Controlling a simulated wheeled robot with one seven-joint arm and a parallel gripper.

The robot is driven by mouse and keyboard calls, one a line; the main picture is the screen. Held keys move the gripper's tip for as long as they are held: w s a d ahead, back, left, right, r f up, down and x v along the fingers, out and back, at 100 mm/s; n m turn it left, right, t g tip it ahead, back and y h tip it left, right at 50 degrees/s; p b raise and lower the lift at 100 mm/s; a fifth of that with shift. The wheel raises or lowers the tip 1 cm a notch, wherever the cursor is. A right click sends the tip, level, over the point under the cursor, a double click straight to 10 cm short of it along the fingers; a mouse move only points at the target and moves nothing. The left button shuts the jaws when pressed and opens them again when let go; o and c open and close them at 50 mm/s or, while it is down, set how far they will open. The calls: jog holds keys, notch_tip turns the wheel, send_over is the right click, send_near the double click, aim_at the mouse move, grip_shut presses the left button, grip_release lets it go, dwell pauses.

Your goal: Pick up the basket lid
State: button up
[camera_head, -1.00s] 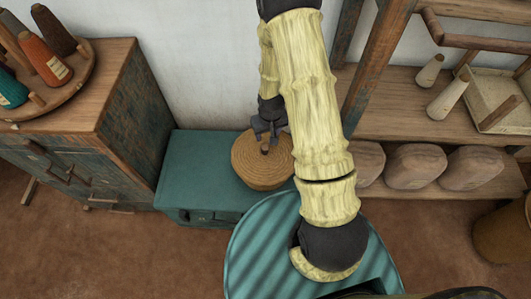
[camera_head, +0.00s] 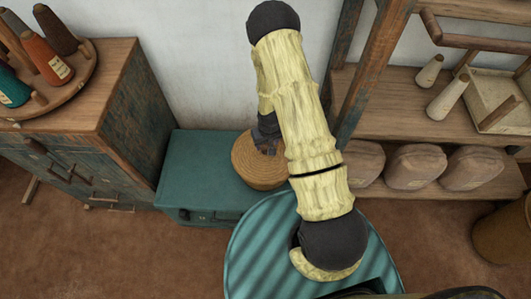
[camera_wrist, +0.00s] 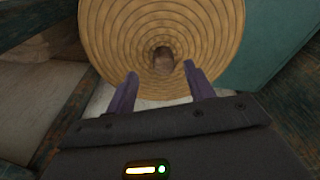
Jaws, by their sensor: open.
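The basket lid (camera_head: 249,157) is round, of coiled tan straw, and sits on top of a round basket on the teal chest. In the wrist view the lid (camera_wrist: 115,35) shows concentric rings and a small brown knob (camera_wrist: 163,60) at its centre. My gripper (camera_head: 270,150) is over the lid's right part in the head view. In the wrist view my gripper (camera_wrist: 162,85) is open and empty, its two purple fingers apart on either side of the line to the knob, with the knob just beyond the tips. My arm hides part of the lid in the head view.
The teal chest (camera_head: 195,170) stands against the white wall. A wooden cabinet (camera_head: 130,95) with yarn cones is to its left. A wooden shelf (camera_head: 400,115) with cones and several wrapped bundles (camera_head: 415,167) is to the right.

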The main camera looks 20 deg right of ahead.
aim_at(265, 147)
jog(key=shift+w+a+f+p, duration=0.1)
jog(key=shift+w+f, duration=0.1)
jog(key=shift+f, duration=0.6)
jog(key=shift+w+a+f+p, duration=0.1)
jog(key=shift+w+f, duration=0.05)
jog(key=shift+f, duration=0.65)
jog(key=shift+w+a+f+p, duration=0.1)
jog(key=shift+w+f, duration=0.1)
jog(key=shift+f, duration=0.6)
grip_shut()
notch_tip(265, 147, up, 10)
jog(key=shift+r, duration=0.1)
